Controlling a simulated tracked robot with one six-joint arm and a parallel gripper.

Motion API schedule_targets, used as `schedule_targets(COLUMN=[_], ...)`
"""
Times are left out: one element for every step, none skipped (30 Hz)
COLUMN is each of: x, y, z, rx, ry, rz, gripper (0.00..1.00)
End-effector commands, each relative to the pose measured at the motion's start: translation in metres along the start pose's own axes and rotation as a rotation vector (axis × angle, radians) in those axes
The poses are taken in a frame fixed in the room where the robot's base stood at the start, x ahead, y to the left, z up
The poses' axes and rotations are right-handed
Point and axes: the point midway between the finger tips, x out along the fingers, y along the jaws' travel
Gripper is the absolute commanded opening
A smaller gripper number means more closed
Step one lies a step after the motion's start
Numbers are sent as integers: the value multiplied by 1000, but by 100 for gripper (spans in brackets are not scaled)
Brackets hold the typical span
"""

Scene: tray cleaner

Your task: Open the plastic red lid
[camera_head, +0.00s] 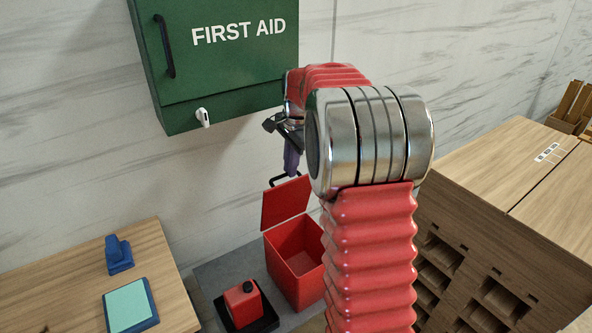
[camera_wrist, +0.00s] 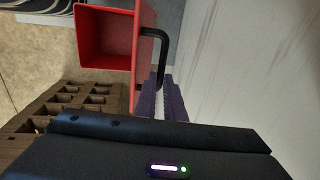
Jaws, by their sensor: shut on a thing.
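The red lid (camera_head: 285,204) of the red bin (camera_head: 308,283) is tilted up at the bin's back left, and the bin's inside shows. A black handle (camera_head: 279,181) sits at the lid's upper edge. My gripper (camera_head: 291,168) has purple fingers and is shut on the handle. In the wrist view the black handle (camera_wrist: 158,36) runs down to my fingers (camera_wrist: 162,90). The lid (camera_wrist: 147,48) shows nearly edge-on beside the open bin (camera_wrist: 106,62). My arm hides the bin's right side in the head view.
A red canister (camera_head: 243,304) with a black cap stands on a black tray in front of the bin. A green first aid cabinet (camera_head: 215,60) hangs above. A wooden table (camera_head: 80,275) is at left. A wooden cabinet (camera_head: 500,220) is at right.

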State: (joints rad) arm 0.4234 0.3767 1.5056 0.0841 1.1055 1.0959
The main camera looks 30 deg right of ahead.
Motion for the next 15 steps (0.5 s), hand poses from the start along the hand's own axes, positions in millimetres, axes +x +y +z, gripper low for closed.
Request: schedule_targets(x=[0,0,0,0,0,0,-1,-1,-1,-1,-1,-1,-1,-1,-1], y=[-2,-2,-2,-2,-2,-2,-2,-2,-2,-2,-2,-2,-2,-2,-2], z=[0,0,0,0,0,0,0,0,1,1,1,1,1,1,1], rx=[-1,-1,-1,-1,-1,-1,-2,-2,-2,-2,-2,-2,-2,-2,-3], ry=[0,1,1,1,1,1,1,1,1,2,2,2,2,2,1], rz=[-2,-2,-2,-2,-3,-3,-3,-3,-3,-3,-3,-3,-3,-3,-3], gripper=[0,0,0,0,0,0,0,0,10,12,15,17,20,22,24])
